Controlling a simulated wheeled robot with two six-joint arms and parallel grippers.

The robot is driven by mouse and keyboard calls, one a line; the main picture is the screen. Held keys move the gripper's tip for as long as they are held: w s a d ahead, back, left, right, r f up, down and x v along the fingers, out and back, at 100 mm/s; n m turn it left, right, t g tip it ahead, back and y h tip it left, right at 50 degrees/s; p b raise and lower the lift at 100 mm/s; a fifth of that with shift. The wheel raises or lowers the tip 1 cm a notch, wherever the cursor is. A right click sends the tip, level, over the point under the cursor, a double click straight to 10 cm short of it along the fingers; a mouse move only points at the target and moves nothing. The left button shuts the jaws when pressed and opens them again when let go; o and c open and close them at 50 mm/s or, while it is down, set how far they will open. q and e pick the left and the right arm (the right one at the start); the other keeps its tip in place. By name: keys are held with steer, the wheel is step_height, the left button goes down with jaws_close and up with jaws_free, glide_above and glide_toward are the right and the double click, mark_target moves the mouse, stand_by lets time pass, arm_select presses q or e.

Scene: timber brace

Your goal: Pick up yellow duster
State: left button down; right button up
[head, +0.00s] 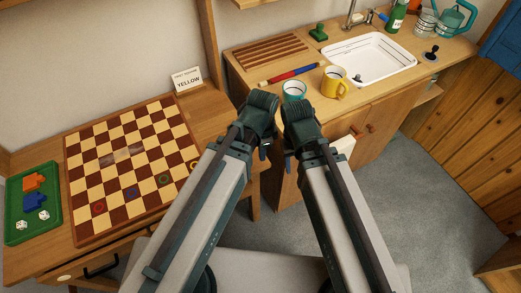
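I cannot make out a yellow duster for certain. A pale cream item (344,148), perhaps a cloth, shows at the front of the sink cabinet just right of my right arm, partly hidden by it. My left gripper (264,147) shows only as a small dark part below the end joint of my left arm. My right gripper (290,154) is mostly hidden behind my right arm. The fingers of both are too small and covered to read. Both arms reach up the middle of the view, apart from the counter items.
A checkered board (130,160), a green tray (33,205) and a card reading YELLOW (187,80) are on the left desk. The right counter holds a yellow mug (334,82), a teal mug (294,91) and a white sink (368,60). Grey floor (430,190) is clear at right.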

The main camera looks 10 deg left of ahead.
arm_select(q)
steer(key=shift+c, duration=1.6)
jaws_free()
step_height(320, 180, up, 14)
steer(key=p, duration=1.3)
steer(key=shift+f+p, duration=0.15)
steer(key=shift+p, duration=0.2)
